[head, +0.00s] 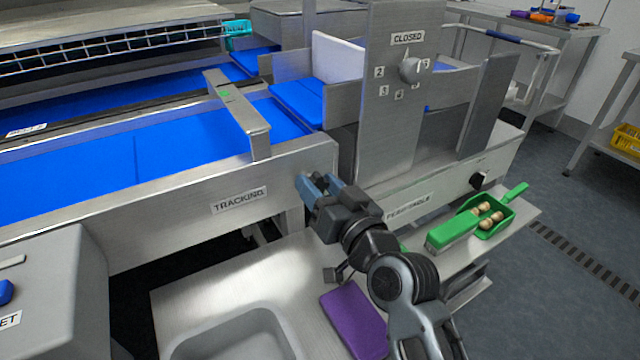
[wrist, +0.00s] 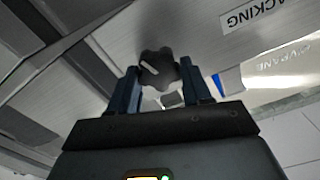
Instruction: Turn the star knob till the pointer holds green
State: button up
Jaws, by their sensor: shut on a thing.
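The star knob (wrist: 158,66) is dark with a pale line on its face, and shows between my fingers in the wrist view. It sits by the conveyor's steel side panel, close to the TRACKING label (head: 239,200). My gripper (head: 318,184) is shut on it at the panel's right end, with one finger on each side. In the head view my fingers largely hide the knob. A small green mark (head: 224,93) shows on the steel bar across the blue belt (head: 180,150). I cannot make out a pointer against it.
A grey dial (head: 411,69) labelled CLOSED is on the upright plate behind.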

jog(key=shift+m, duration=0.8)
jog(key=o, duration=1.1)
jog(key=shift+c, duration=0.2)
jog(key=v, duration=0.7)
jog(key=shift+s+d, duration=0.25)
jog(key=shift+s, duration=0.05)
